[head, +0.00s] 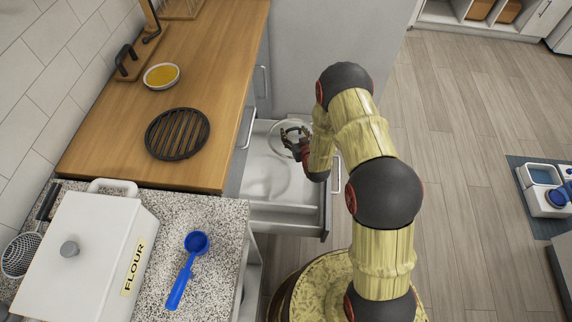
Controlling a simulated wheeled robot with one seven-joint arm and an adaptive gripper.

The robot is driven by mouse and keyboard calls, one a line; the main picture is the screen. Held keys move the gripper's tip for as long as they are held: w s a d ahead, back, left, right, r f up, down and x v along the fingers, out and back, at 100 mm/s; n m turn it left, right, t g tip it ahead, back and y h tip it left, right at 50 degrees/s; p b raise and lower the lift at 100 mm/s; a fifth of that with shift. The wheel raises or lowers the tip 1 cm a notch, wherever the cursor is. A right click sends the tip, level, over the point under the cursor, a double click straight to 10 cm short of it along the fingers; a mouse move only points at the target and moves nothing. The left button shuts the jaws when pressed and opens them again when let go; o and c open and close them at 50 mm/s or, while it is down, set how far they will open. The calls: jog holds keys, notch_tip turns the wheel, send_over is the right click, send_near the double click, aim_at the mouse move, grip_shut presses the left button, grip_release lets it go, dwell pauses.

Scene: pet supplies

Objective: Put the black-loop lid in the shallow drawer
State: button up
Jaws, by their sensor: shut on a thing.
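My gripper (291,136) is low over the open drawer (283,216), with its fingers pointing left. A thin, clear, round outline shows around the fingers. It looks like the glass rim of the lid (283,126), and my gripper is shut on the lid. The lid's black loop cannot be told apart from the dark fingers. A faint rounded outline also shows on the pale drawer floor; I cannot tell whether it is a shadow or part of the lid. I cannot tell whether the lid touches the drawer floor.
A wooden counter (225,60) beside the drawer holds a black round grate (178,134) and a yellow-filled bowl (161,76). On the speckled counter are a white flour bin (85,255), a blue scoop (187,268) and a strainer (21,254). Floor at right is mostly clear.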

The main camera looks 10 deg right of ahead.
notch_tip(320, 180, down, 15)
jog(key=b, duration=0.5)
jog(key=shift+f, duration=0.1)
jog(key=o, duration=1.6)
